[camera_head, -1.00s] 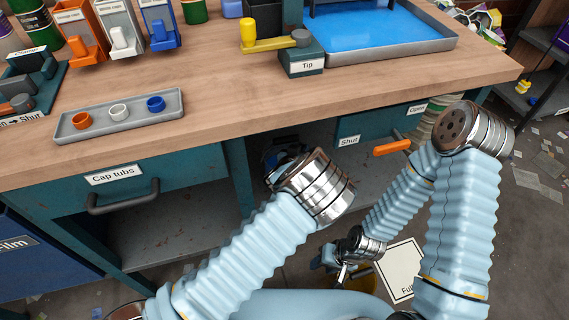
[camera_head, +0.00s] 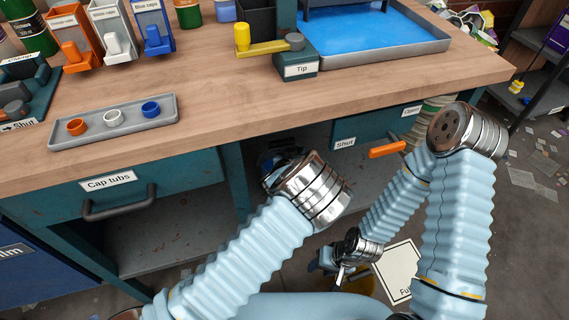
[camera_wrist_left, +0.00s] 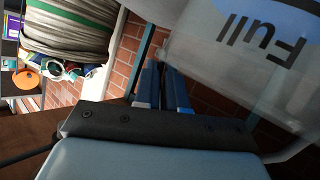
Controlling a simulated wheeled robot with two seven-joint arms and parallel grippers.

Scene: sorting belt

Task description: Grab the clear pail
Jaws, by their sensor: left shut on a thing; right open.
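The clear pail (camera_wrist_left: 215,72) fills the upper right of the left wrist view as a pale, see-through wall, with "Full" lettering showing upside down there. My left gripper (camera_wrist_left: 163,88) has its blue fingers close together beside it and is shut on it; the exact grip point is hard to see. In the head view my left gripper (camera_head: 274,158) is under the bench, mostly hidden behind my arm, and the pail cannot be made out there. My right gripper (camera_head: 328,264) is low, near the floor and a yellow container (camera_head: 361,284), and open.
The bench (camera_head: 300,105) holds a tray of small caps (camera_head: 165,111), a tipping stand (camera_head: 298,66) and a blue-floored tray (camera_head: 425,50). A "Cap tubs" drawer (camera_head: 150,178) and an orange handle (camera_head: 387,149) face me. A "Full" sign (camera_head: 402,262) lies on the floor.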

